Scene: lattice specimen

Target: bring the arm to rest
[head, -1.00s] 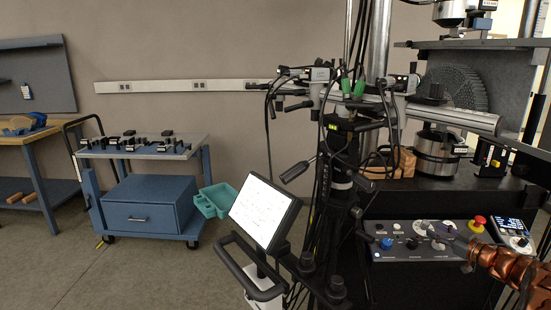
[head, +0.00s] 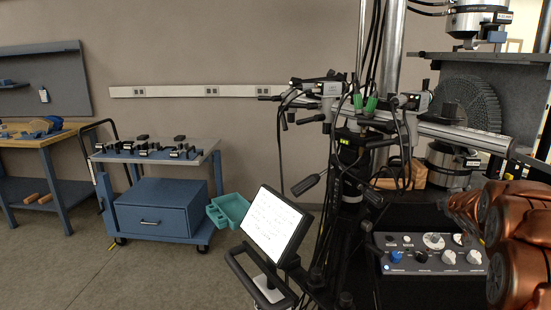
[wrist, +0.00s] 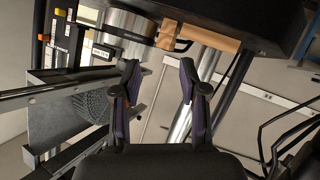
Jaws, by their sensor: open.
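In the wrist view my gripper (wrist: 160,88) shows two dark fingers with purple inner pads, spread apart with nothing between them. Behind the gap are a metal cylinder, a column and the wall, seen at a turned angle. In the head view my copper-coloured arm (head: 515,240) fills the lower right, folded close to the camera. The gripper itself does not show in the head view.
The control panel (head: 437,253) lies just left of my arm. The camera stand (head: 352,165) and a tilted screen (head: 274,225) stand in the middle. The lattice specimen disc (head: 468,103) is behind. A blue cart (head: 153,205) is left; floor before it is free.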

